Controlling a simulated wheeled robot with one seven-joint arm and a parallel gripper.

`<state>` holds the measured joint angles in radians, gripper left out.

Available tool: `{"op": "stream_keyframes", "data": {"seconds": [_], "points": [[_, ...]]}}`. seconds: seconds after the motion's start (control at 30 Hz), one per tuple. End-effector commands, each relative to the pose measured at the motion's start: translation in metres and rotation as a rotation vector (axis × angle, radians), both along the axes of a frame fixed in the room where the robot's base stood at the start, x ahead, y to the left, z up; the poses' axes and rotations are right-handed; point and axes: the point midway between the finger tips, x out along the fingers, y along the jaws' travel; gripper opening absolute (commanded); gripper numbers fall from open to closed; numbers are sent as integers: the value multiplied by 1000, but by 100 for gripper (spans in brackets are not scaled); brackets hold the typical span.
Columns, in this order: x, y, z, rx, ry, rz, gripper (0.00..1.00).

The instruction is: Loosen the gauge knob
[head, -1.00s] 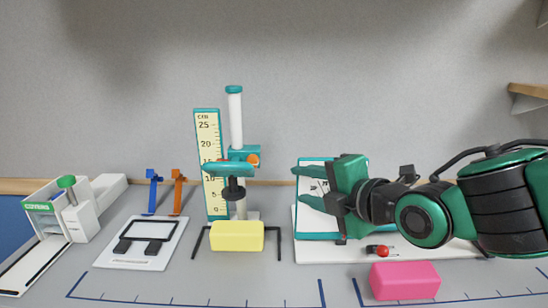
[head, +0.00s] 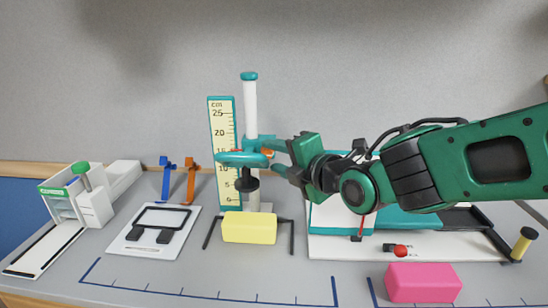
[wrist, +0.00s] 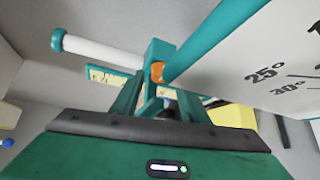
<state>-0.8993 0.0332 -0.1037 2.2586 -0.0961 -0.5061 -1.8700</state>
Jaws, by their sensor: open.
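The orange gauge knob (head: 267,153) sits on the teal slider of the upright white post (head: 250,105). In the wrist view the knob (wrist: 157,72) shows just beyond my fingers, close to the teal slider block (wrist: 158,52). My gripper (head: 276,157) is open, level with the knob and at its right side, fingers pointing left. In the wrist view my gripper (wrist: 160,88) has a finger on either side of the knob's line. I cannot tell whether the fingers touch it. The yellow centimetre scale (head: 224,130) stands behind the post.
A yellow block (head: 249,228) lies before the post on a black-legged stand. A white board with degree marks (wrist: 265,60) and a teal edge is close at my gripper's right in the wrist view. A pink block (head: 423,283) lies at the front right. Blue (head: 167,178) and orange (head: 190,180) holders stand left.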

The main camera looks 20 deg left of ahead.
Motion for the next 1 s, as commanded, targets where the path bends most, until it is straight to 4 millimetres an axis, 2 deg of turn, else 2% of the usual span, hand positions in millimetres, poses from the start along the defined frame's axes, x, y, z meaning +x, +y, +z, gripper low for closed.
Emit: {"op": "stream_keyframes", "data": {"seconds": [0.2, 0.5, 0.67, 0.87, 1.0], "points": [[9, 10, -4, -1, 0, -1, 41], [10, 12, -4, -1, 1, 0, 41], [10, 12, -4, 0, 1, 0, 2], [9, 12, -4, -13, -1, 0, 0], [9, 13, -2, -89, -20, 0, 0]]}}
